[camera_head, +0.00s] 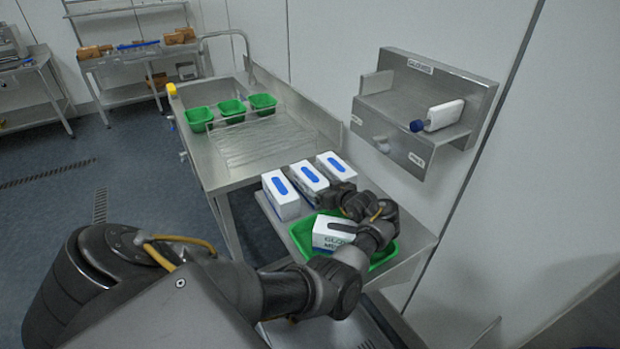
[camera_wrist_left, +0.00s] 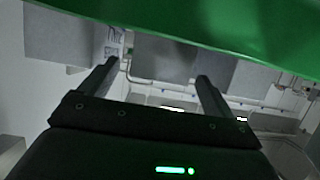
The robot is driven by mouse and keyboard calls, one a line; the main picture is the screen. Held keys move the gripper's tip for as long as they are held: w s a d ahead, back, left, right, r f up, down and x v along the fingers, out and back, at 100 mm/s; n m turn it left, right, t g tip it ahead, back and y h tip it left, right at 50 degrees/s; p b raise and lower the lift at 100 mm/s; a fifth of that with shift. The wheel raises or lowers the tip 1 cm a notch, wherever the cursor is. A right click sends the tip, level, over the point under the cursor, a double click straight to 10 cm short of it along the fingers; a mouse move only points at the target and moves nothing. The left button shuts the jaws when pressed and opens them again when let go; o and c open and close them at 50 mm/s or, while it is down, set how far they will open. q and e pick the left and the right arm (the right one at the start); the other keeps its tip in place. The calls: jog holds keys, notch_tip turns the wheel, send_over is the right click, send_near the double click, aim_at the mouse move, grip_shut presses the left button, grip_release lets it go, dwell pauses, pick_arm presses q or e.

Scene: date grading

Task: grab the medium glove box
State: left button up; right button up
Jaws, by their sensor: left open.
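A white glove box (camera_head: 327,238) with lettering that reads "GLO" and "ME" lies in a green tray (camera_head: 300,240), partly covered by my left arm. Three white boxes with blue tops stand in a row behind the tray: a left one (camera_head: 283,205), a middle one (camera_head: 309,181) and a right one (camera_head: 336,168). My left gripper (camera_head: 330,195) is over the tray's back side, close to the row. In the left wrist view, my open left gripper (camera_wrist_left: 157,70) shows nothing clearly held between its fingers. The green tray (camera_wrist_left: 220,25) fills the top there; grey box faces show beyond the fingers. My right gripper is out of view.
A steel table (camera_head: 215,165) carries three small green trays (camera_head: 232,110). A steel wall shelf (camera_head: 400,105) at the right holds a white bottle with a blue cap (camera_head: 443,115). The wall stands close behind the boxes.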

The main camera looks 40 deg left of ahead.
aim_at(313, 177)
pick_arm(q)
jog(key=x, duration=0.6)
jog(key=shift+d, duration=0.1)
jog(key=shift+r, duration=0.1)
jog(key=c, duration=1.3)
jog(key=shift+r, duration=0.45)
notch_tip(313, 177, up, 2)
jog(key=shift+r+b, duration=0.1)
jog(key=shift+b, duration=0.2)
jog(key=s+d+r, duration=0.1)
jog(key=s+r, duration=0.2)
jog(key=s, duration=0.1)
jog(key=s+d+r, duration=0.1)
jog(key=s+r, duration=0.2)
jog(key=s, duration=0.2)
jog(key=s+d+r, duration=0.1)
jog(key=s+r, duration=0.3)
jog(key=shift+s+d, duration=0.2)
jog(key=shift+d, duration=0.15)
